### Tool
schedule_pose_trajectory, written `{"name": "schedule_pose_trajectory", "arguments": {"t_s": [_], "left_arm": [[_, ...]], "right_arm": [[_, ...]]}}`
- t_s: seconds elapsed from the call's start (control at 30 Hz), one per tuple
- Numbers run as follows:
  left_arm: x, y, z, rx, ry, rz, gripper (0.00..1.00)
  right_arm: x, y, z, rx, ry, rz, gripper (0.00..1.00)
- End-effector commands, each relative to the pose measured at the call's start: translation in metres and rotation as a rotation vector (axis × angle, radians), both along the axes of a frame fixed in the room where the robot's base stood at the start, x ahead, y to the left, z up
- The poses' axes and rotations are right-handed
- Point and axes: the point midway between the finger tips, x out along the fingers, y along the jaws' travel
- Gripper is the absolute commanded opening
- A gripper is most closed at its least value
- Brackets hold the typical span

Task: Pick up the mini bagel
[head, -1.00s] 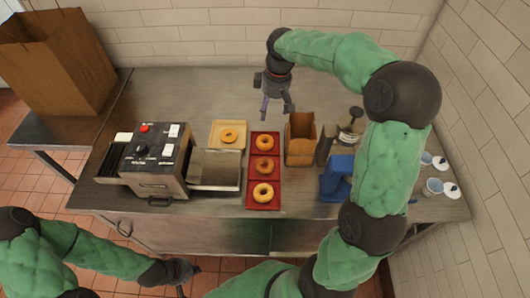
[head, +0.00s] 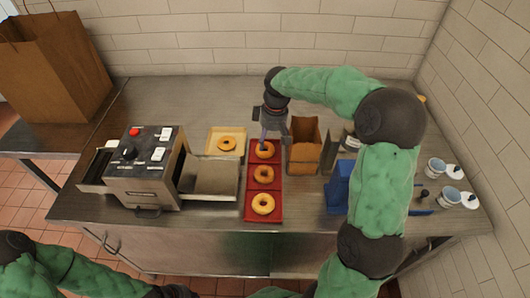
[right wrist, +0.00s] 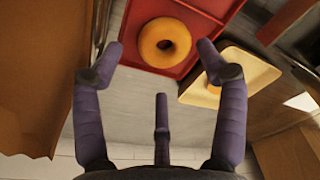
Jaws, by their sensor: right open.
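Three ring-shaped bagels lie in a row on a red tray (head: 249,200): a far one (head: 264,150), a middle one (head: 264,174) and a near one (head: 263,204). Another, smaller-looking bagel (head: 227,143) lies on a pale tray (head: 213,150) to the left. My right gripper (head: 268,142) is open and empty, above the far end of the red tray. In the right wrist view a bagel (right wrist: 165,42) shows whole between and beyond the spread purple fingers (right wrist: 160,62), apart from them. My left gripper (head: 180,291) is barely visible at the bottom edge; its jaws are unclear.
A brown open box (head: 304,158) stands close to the right of the red tray. A toaster-like machine (head: 145,170) with a metal tray (head: 210,178) is at left. A blue object (head: 338,187) and white-lidded cups (head: 452,171) are at right. The counter behind is clear.

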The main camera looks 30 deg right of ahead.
Motion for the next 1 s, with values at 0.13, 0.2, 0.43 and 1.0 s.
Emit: {"name": "schedule_pose_trajectory", "arguments": {"t_s": [0.13, 0.2, 0.43, 1.0], "left_arm": [[0.0, 0.0, -0.004, 0.0, 0.0, 0.0, 0.0], [0.0, 0.0, -0.007, 0.0, 0.0, 0.0, 0.0], [0.0, 0.0, -0.023, 0.0, 0.0, 0.0, 0.0], [0.0, 0.0, -0.025, 0.0, 0.0, 0.0, 0.0]], "right_arm": [[0.002, 0.001, -0.008, 0.0, -0.002, 0.0, 0.73], [0.004, 0.002, -0.014, 0.0, -0.001, 0.0, 0.73], [0.012, 0.008, -0.046, 0.0, 0.001, 0.0, 0.73], [0.014, 0.008, -0.055, -0.001, -0.002, 0.0, 0.37]]}}
